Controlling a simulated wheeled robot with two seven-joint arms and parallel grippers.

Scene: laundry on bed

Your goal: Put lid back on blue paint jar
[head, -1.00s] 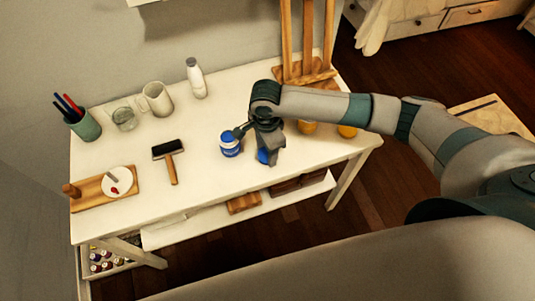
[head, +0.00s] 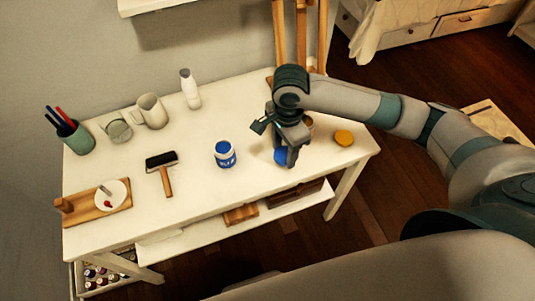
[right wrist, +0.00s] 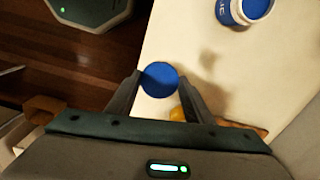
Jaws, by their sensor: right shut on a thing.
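The blue paint jar (head: 224,154) stands upright on the white table with its top uncovered, and blue paint shows inside. It also shows at the top right of the right wrist view (right wrist: 240,12). My right gripper (head: 287,160) is to the right of the jar, apart from it. It is shut on the round blue lid (head: 280,156), which shows between the fingertips in the right wrist view (right wrist: 160,79). The gripper partly hides the lid in the head view. My left gripper is not in view.
A yellow round item (head: 343,138) lies right of the gripper, and an easel (head: 300,35) stands behind. A brush-like roller (head: 162,161), palette board (head: 85,208), mug (head: 152,110), white bottle (head: 190,88) and pen cup (head: 75,137) are on the left. The table (head: 215,195) is clear in front of the jar.

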